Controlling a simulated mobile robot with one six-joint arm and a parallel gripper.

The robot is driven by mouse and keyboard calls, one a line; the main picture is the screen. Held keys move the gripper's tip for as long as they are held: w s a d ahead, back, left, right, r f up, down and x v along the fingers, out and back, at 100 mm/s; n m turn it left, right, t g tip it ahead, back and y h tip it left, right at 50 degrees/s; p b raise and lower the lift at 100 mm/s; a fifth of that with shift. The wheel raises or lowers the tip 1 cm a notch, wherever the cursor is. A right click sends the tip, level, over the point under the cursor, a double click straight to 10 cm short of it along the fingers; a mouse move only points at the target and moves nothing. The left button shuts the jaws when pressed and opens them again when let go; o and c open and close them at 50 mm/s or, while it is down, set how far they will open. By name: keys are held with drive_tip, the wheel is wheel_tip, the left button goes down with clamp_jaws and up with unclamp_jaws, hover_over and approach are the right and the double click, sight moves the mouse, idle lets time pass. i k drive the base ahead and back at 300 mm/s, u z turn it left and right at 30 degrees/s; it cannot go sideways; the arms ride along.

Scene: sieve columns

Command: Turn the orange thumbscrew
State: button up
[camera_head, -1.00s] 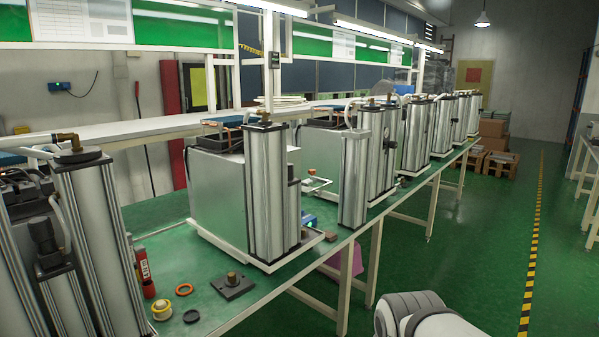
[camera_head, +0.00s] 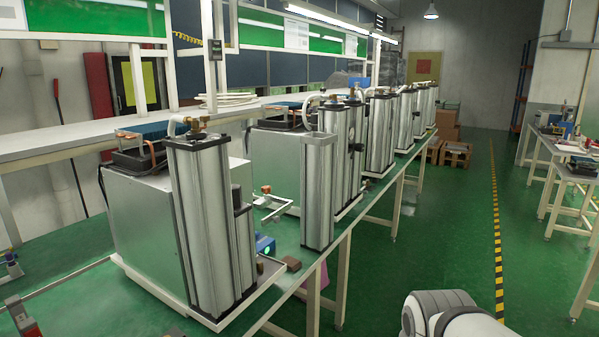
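I cannot make out an orange thumbscrew in this view. The nearest sieve column unit (camera_head: 205,225) has tall silver columns and stands on a white tray on the green bench top (camera_head: 160,325). Small brass-coloured fittings (camera_head: 197,136) sit on top of it, too small to tell their exact shape. A separate silver column (camera_head: 318,190) stands upright to its right. A small blue device (camera_head: 265,245) with a green light lies between them. My gripper is out of the picture; only a white rounded part of my arm shows at the bottom, right of centre.
More column units (camera_head: 381,130) run along the bench into the distance. A brown block (camera_head: 292,264) lies near the bench edge. The green floor (camera_head: 420,245) is open up to a yellow-black line (camera_head: 496,230). A cluttered table (camera_head: 560,150) stands at the right, with wooden pallets (camera_head: 455,153) at the back.

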sight(266, 189)
drive_tip(key=z, duration=0.2)
drive_tip(key=i, duration=1.65)
drive_tip(key=u, duration=0.55)
drive_tip(key=k, duration=0.8)
drive_tip(key=u, duration=0.1)
drive_tip(key=i, duration=0.75)
drive_tip(key=z, duration=0.1)
